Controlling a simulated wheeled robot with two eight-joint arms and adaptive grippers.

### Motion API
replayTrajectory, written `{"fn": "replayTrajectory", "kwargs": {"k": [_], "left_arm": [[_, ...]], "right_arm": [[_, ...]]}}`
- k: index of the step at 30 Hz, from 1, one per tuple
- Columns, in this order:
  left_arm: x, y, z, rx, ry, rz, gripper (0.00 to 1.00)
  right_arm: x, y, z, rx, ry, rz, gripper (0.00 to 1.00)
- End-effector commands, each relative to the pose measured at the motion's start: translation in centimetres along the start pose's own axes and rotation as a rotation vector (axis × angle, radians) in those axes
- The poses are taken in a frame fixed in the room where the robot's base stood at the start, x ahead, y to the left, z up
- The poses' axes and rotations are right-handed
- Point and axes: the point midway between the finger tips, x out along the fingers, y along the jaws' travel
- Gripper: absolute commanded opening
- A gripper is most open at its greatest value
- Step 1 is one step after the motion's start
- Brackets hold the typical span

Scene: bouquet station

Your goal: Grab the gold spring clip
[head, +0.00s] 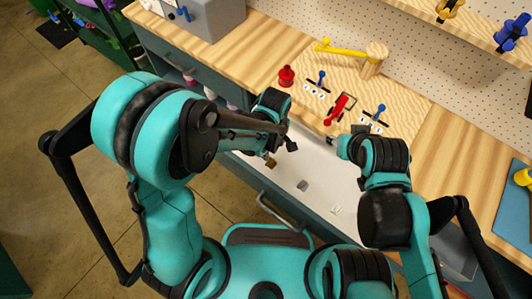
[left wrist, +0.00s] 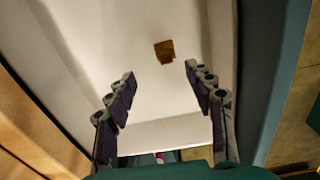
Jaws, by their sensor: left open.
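The gold spring clip (head: 270,162) lies on the white floor of the open drawer (head: 320,187), small and brownish-gold. In the left wrist view the clip (left wrist: 164,51) lies beyond the fingertips, roughly between their lines. My left gripper (left wrist: 160,74) is open and empty, with its fingers spread inside the drawer area. In the head view my left gripper (head: 281,146) is above the drawer, close to the clip, and its wrist partly hides the drawer. My right gripper (head: 334,143) is near the drawer's back edge, and its fingers are too small to read.
A grey piece (head: 302,185) and a pale piece (head: 336,209) also lie in the drawer. On the worktop behind are a red bell-shaped object (head: 286,76), a red tool (head: 340,108), blue-handled items (head: 318,80) and a yellow-handled wooden post (head: 374,60). Drawer walls border the clip.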

Motion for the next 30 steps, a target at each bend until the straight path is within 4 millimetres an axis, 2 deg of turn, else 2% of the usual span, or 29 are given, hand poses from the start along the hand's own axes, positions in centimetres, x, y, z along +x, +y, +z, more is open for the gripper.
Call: {"fn": "replayTrajectory", "kwargs": {"k": [5,14,22,25,30], "left_arm": [[1.1,0.2,0.6,-0.031,-0.004,-0.019,0.53],[4.1,-0.1,0.5,-0.032,-0.004,-0.019,0.53],[8.1,-0.6,0.3,-0.031,-0.004,-0.018,0.53],[8.7,-0.7,0.3,-0.031,-0.004,-0.018,0.53],[8.5,-0.7,0.3,-0.031,-0.004,-0.018,0.53]], "right_arm": [[-0.1,0.0,0.0,0.0,0.0,0.0,0.4],[1.1,0.0,0.8,0.0,0.0,0.0,0.4],[2.9,0.0,2.1,0.0,0.0,0.0,0.4],[3.1,0.0,2.2,0.0,0.0,0.0,0.4],[2.9,0.0,2.1,0.0,0.0,0.0,0.4]]}}
